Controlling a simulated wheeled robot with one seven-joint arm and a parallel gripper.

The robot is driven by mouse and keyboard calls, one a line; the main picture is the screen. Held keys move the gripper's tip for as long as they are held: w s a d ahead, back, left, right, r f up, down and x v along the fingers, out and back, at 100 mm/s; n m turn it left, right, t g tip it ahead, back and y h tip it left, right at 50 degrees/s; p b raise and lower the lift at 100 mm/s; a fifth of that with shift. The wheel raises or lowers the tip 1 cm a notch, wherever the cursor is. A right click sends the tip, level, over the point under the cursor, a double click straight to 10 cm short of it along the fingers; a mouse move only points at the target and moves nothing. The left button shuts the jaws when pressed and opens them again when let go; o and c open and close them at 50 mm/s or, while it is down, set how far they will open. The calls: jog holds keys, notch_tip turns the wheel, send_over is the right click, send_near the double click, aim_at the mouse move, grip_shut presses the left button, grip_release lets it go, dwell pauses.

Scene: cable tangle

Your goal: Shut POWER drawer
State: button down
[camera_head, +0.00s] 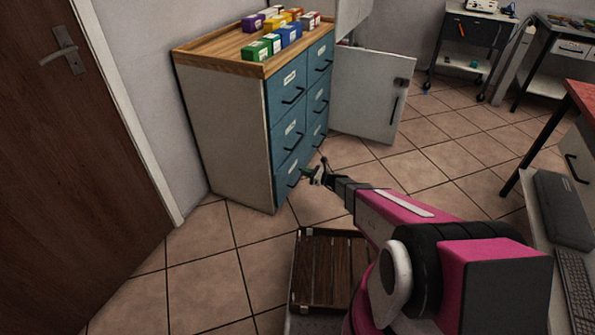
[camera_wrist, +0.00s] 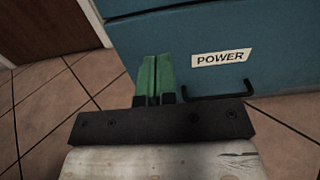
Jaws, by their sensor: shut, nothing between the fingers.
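The POWER drawer has a blue front (camera_wrist: 275,52) with a white POWER label and a dark bar handle (camera_wrist: 218,93) in the wrist view. In the head view it appears to be the lowest near drawer (camera_head: 284,183) of the blue-fronted cabinet. Its front looks flush or nearly so; a small gap cannot be ruled out. My gripper (camera_head: 311,172) is low, just right of that drawer front. In the wrist view its green fingers (camera_wrist: 156,60) are together and empty, left of the label and handle. Whether the fingertips touch the front cannot be told.
Several coloured boxes (camera_head: 279,33) stand on the cabinet's wooden top (camera_head: 205,52). A grey cabinet door (camera_head: 369,93) stands open behind. A brown door (camera_head: 62,150) is at left. A red-topped table (camera_head: 583,97) and a keyboard (camera_head: 577,285) are at right.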

jog(key=v, duration=0.7)
send_near(283, 167)
jog(key=x, duration=0.7)
jog(key=shift+a, duration=0.3)
